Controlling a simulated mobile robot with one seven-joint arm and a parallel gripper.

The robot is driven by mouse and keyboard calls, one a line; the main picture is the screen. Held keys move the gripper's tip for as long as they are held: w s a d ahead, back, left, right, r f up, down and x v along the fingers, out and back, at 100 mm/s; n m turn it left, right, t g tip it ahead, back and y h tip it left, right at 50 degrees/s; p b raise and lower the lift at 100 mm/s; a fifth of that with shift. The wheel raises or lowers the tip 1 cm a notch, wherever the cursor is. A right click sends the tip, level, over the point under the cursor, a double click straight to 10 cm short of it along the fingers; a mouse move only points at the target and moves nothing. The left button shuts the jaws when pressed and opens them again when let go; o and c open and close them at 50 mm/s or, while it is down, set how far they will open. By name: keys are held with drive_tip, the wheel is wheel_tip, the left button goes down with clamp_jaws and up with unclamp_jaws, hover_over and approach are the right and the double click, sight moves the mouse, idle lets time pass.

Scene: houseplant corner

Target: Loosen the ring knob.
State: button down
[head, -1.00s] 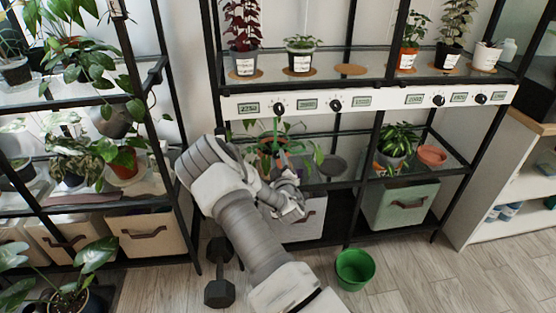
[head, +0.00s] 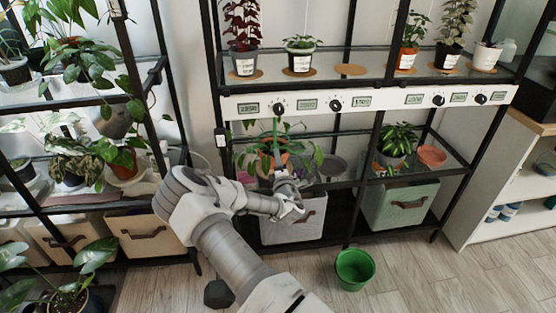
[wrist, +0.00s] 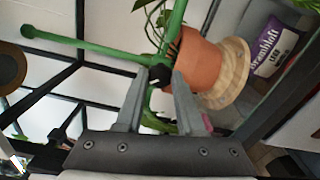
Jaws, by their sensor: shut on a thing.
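A green plant support (wrist: 98,51) with a post and a side arm stands at a terracotta pot (wrist: 201,62) in the wrist view. A small black knob (wrist: 159,74) sits where the green parts meet. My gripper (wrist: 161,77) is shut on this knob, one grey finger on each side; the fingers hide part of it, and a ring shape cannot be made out. In the head view my gripper (head: 289,201) is at the front of the lower glass shelf, just below the potted plant and its green support (head: 276,132). The knob is too small to tell there.
A panel with dials and displays (head: 388,100) runs above the lower shelf. A grey bin (head: 307,222) and a green bin (head: 401,205) stand below it. A green bucket (head: 354,269) and a partly hidden dumbbell (head: 217,293) are on the floor.

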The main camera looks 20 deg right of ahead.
drive_tip(key=shift+n, duration=4.9)
drive_tip(key=c, duration=0.5)
unclamp_jaws()
drive_tip(key=p+v, duration=0.4)
drive_tip(key=v, duration=1.3)
drive_tip(key=shift+s+r, duration=0.15)
drive_tip(key=shift+s, duration=0.1)
